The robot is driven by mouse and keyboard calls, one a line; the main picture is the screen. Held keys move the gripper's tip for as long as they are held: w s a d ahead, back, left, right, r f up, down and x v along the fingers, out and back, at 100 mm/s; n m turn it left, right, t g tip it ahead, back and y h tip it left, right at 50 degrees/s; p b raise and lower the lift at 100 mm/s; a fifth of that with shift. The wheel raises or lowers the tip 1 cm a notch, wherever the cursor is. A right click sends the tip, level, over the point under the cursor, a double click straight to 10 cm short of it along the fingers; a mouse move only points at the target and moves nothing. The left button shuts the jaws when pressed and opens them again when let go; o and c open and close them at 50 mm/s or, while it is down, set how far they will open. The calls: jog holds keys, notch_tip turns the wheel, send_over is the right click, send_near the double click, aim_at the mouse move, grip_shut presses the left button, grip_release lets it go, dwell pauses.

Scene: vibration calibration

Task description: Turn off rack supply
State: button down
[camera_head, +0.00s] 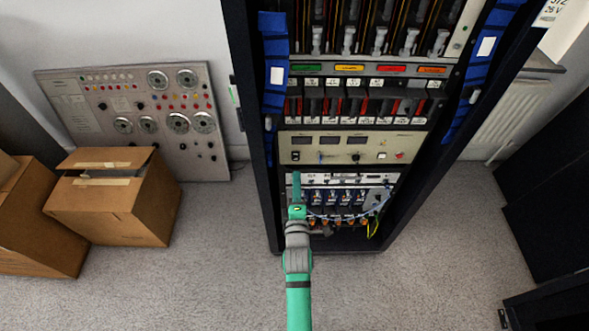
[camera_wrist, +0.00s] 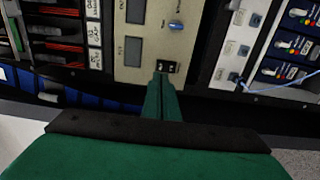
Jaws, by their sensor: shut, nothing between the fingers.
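The rack supply (camera_head: 375,143) is a beige panel with dark displays, knobs and a red button at its right, mounted mid-height in the rack. It also shows in the wrist view (camera_wrist: 152,35), turned on its side, with a blue knob (camera_wrist: 176,25). A small black switch (camera_wrist: 167,66) sits at the panel's end, at its lower left corner in the head view (camera_head: 295,156). My gripper (camera_head: 296,176) is shut and empty, just below that switch. In the wrist view its fingertips (camera_wrist: 163,77) point at the switch and cover its near edge; I cannot tell whether they touch it.
The black rack frame (camera_head: 252,110) rises close to my gripper's left. Blue connectors and loose cables (camera_head: 340,200) hang below the supply. Cardboard boxes (camera_head: 115,208) and a grey instrument panel (camera_head: 95,105) stand at the left. The carpet (camera_head: 215,260) before the rack is clear.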

jog(key=s, duration=0.6)
jog(key=shift+s+a+r, duration=0.15)
jog(key=shift+s, duration=0.15)
